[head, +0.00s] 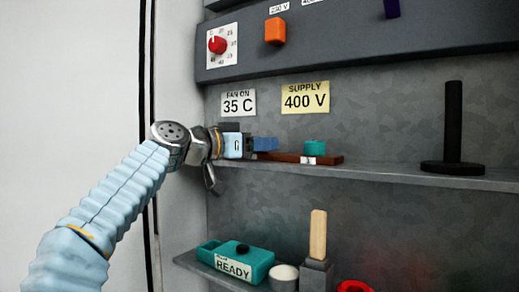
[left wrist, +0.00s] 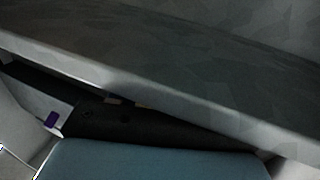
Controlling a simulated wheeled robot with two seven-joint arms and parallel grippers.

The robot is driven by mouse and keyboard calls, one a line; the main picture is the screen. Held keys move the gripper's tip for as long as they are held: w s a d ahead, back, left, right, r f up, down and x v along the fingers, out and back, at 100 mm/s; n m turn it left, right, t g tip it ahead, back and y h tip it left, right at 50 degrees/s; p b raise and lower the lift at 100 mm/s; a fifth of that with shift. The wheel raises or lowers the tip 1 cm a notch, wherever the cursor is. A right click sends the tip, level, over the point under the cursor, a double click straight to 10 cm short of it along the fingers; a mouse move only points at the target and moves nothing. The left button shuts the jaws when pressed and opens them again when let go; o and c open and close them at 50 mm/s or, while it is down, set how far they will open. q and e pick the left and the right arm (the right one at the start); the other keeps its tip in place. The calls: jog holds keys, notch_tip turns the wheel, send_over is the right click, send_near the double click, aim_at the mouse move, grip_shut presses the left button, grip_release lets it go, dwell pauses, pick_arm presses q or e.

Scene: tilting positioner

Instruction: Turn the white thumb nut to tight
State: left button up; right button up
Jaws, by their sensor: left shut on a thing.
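My left gripper (head: 265,144) reaches in from the left, just above the upper shelf. It is at the left end of a brown plate (head: 326,159), which carries a teal block (head: 314,147) and a small white tag. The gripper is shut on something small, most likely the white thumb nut. I cannot make out the nut in either view; the gripper hides that spot. The left wrist view is dark and shows a blue-grey surface close to the camera, not the fingertips. My right gripper is not in view.
The upper shelf (head: 390,176) also bears a black post on a round base (head: 453,135). A control panel (head: 350,45) hangs above. A lower shelf holds a teal READY box (head: 240,262) and a wooden-handled tool (head: 318,235). The upper shelf is clear between plate and post.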

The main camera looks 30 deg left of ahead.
pick_arm(q)
jog(key=o, duration=1)
jog(key=shift+c, duration=0.2)
jog(key=b+v, duration=0.2)
jog(key=v, duration=1.1)
jog(key=shift+s+a, duration=0.2)
jog(key=shift+s, duration=0.15)
